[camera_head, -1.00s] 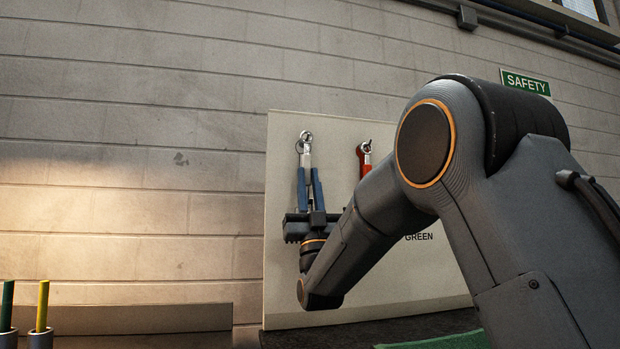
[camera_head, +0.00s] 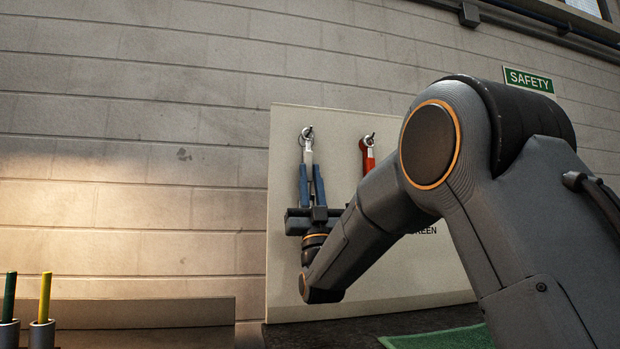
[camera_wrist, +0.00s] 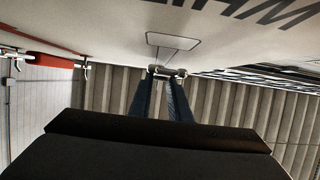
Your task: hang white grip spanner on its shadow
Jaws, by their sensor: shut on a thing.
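The white grip spanner (camera_head: 308,155) is upright in front of the pale tool board (camera_head: 380,276), ring end up. My gripper (camera_head: 311,172) is shut on its lower part from below, with a blue finger on each side. Its ring overlaps a peg near the board's top left; I cannot tell whether it is around the peg. In the wrist view my gripper's fingers (camera_wrist: 162,92) reach toward the board, and the spanner is mostly hidden. A pale outlined shape (camera_wrist: 172,40) shows on the board there.
A red spanner (camera_head: 368,158) hangs to the right, partly behind my arm; it also shows in the wrist view (camera_wrist: 50,62). Green and yellow rods (camera_head: 45,297) stand in holders at the lower left. A green mat (camera_head: 440,338) lies at the lower right.

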